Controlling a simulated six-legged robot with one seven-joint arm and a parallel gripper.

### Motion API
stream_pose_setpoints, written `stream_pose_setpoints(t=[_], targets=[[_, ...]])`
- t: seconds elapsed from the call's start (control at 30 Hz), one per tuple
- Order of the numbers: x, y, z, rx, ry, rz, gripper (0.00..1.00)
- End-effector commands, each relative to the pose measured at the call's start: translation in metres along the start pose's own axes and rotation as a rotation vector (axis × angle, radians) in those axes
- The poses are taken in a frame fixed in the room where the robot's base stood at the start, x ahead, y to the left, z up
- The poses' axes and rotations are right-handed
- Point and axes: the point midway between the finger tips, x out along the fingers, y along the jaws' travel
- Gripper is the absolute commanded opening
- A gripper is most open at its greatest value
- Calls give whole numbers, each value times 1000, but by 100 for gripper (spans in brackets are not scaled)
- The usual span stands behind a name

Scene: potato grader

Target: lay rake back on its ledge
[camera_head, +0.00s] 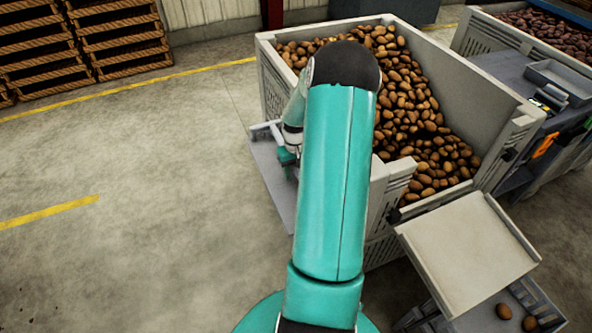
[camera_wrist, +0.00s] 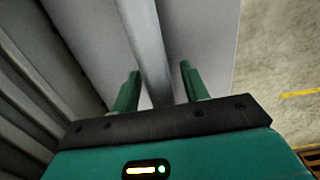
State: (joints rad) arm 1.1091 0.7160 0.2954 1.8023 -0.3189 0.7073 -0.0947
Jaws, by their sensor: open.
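The rake's grey handle (camera_wrist: 146,40) runs lengthwise between my gripper's two green fingers in the wrist view. My gripper (camera_wrist: 157,72) is open, with a finger on each side of the handle and a visible gap on the right. The pale grey ledge (camera_wrist: 208,40) is behind the handle; whether the handle rests on it is hard to tell. In the head view the ledge (camera_head: 270,178) juts from the left side of the potato bin. A pale bar, likely the rake's head (camera_head: 262,127), shows at its far end. My arm hides most of the rake there.
The large bin (camera_head: 268,82) full of potatoes stands right beside the ledge; its slatted wall (camera_wrist: 25,75) is close on the left in the wrist view. A tilted pale tray (camera_head: 465,250) is at front right. Pallets (camera_head: 120,40) stand far left. The floor left is clear.

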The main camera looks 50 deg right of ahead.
Motion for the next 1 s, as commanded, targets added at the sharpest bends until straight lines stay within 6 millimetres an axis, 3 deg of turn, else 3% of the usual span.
stream_pose_setpoints(t=[0.23,0.7,1.0], targets=[[-19,0,-1,0,2,2,45],[-110,0,0,-1,2,2,45],[-122,0,0,0,0,0,45]])
